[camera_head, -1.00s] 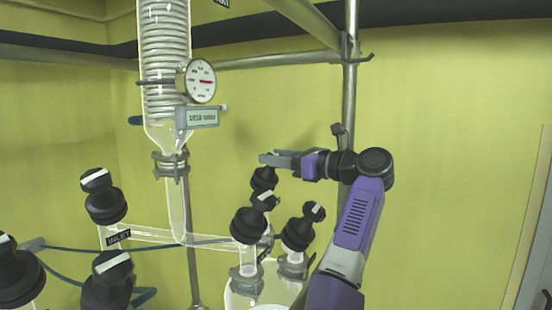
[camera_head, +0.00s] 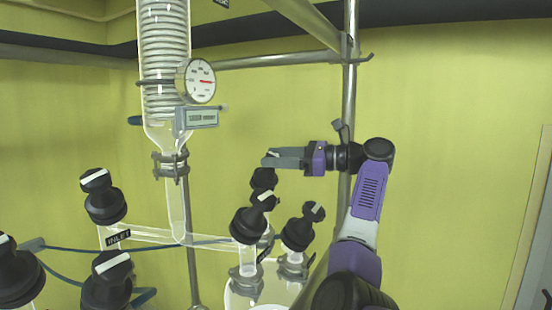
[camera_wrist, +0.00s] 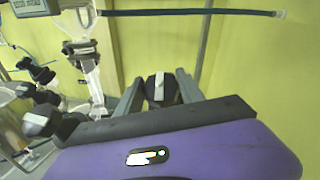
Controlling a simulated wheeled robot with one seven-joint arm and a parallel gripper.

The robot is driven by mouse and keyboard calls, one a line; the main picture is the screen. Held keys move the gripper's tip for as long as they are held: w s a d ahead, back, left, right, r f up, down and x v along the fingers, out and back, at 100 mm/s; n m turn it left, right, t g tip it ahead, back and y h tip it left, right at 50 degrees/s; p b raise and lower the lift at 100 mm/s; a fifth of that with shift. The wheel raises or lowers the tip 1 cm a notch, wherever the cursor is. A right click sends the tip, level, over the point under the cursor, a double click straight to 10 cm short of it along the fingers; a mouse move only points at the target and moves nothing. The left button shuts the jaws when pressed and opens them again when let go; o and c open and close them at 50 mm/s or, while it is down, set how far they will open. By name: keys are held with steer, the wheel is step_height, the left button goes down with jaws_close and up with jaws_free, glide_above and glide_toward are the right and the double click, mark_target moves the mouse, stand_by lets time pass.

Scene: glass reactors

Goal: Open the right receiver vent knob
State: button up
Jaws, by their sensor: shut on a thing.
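My gripper (camera_head: 270,158) comes in from the right, level, at the top of the rearmost black knob (camera_head: 263,180) of the right-hand cluster. In the wrist view this black knob with a pale bar on top (camera_wrist: 161,90) sits between the two grey fingers of my gripper (camera_wrist: 160,88), which are shut on it. In the head view the fingers hide the knob's top. Two more black knobs with pale bars stand in front, one at the left (camera_head: 248,222) and one at the right (camera_head: 302,230). No label shows on the held knob.
A glass coil column (camera_head: 165,60) with a round gauge (camera_head: 196,81) and a digital display (camera_head: 198,117) stands to the left. Several black knobs, one of them (camera_head: 104,196) by an INLET label, are farther left. A metal post (camera_head: 348,100) rises behind my arm.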

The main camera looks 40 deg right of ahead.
steer(key=o, duration=1.4)
steer(key=shift+a+m+h, duration=0.1)
steer(key=shift+m+h, duration=0.2)
steer(key=shift+h, duration=0.1)
